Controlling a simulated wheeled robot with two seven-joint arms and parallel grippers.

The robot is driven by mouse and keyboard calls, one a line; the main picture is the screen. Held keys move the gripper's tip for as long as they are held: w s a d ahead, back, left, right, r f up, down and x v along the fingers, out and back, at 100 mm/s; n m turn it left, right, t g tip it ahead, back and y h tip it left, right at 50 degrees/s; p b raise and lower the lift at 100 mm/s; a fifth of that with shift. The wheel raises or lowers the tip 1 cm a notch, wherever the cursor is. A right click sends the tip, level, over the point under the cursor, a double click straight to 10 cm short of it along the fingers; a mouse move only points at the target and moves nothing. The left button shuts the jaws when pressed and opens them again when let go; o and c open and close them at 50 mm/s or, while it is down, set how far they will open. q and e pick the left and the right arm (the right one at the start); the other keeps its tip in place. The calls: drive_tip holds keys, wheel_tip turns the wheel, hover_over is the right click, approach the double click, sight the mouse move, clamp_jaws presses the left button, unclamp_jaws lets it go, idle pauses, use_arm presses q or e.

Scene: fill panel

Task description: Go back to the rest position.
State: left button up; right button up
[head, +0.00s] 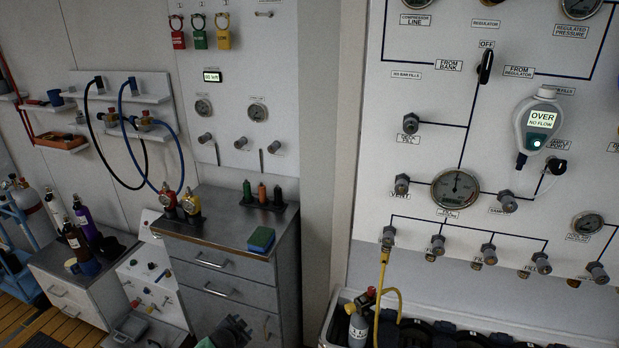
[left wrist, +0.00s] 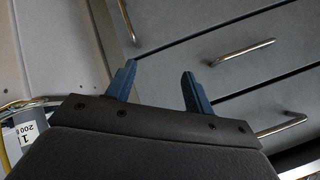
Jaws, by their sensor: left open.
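My left gripper (left wrist: 158,85) shows in the left wrist view with its two blue fingers apart and nothing between them. It faces the grey drawer cabinet (left wrist: 235,75). In the head view a dark gripper (head: 232,328) shows at the bottom edge, low in front of the drawer cabinet (head: 225,272); its fingers are too small to make out there. My right gripper is in neither view.
The fill panel (head: 420,85) with gauges and valves stands at the right. A small cylinder (head: 358,328) with a yellow hose (head: 383,270) stands in a rack below it. A green-and-blue sponge (head: 261,239) lies on the cabinet top. Dark bottles (head: 75,238) stand at left.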

use_arm(q)
drive_tip(key=s+f+n+g, duration=0.2)
drive_tip(key=s+f, duration=0.7)
drive_tip(key=s, duration=0.2)
drive_tip(key=s+f+n+g+y, duration=0.1)
drive_tip(key=s+f+n+g, duration=0.1)
drive_tip(key=s+f, duration=0.8)
drive_tip(key=s+f+n+g, duration=0.3)
drive_tip(key=s+f, duration=0.4)
drive_tip(key=s, duration=0.6)
drive_tip(key=s+d+f, duration=0.2)
drive_tip(key=s, duration=0.6)
drive_tip(key=s+d+f+g+b, duration=0.1)
drive_tip(key=s+d+f, duration=0.1)
drive_tip(key=s, duration=0.7)
drive_tip(key=shift+f, duration=0.3)
